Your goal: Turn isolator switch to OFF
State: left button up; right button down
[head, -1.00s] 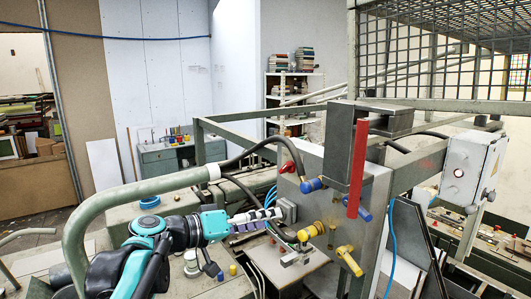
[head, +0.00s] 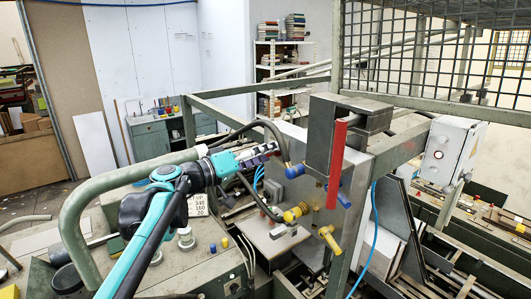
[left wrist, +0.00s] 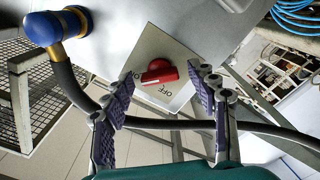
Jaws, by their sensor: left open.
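The isolator switch is a red knob (left wrist: 160,72) on a pale square plate (left wrist: 152,45) in the left wrist view. The plate carries OFF lettering below the knob and partly hidden lettering, seemingly ON, at its left. The knob lies nearly level in that picture, its narrower end towards the left lettering. My left gripper (left wrist: 160,82) is open, with one finger on each side of the knob and apart from it. In the head view my left gripper (head: 272,149) points at the grey cabinet, and the knob is not visible there. My right gripper is not in view.
A blue-ended fitting (left wrist: 58,25) with a black cable running behind the fingers sits left of the switch. In the head view a red bar (head: 337,163) and yellow valve handles (head: 330,240) stand right of the gripper. A thick green pipe (head: 80,205) curves beside my left arm.

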pick_arm(q)
jog(key=shift+c, duration=0.3)
jog(key=c, duration=1.1)
jog(key=shift+n, duration=0.3)
jog(key=shift+n+b, duration=0.8)
jog(key=shift+n, duration=7.8)
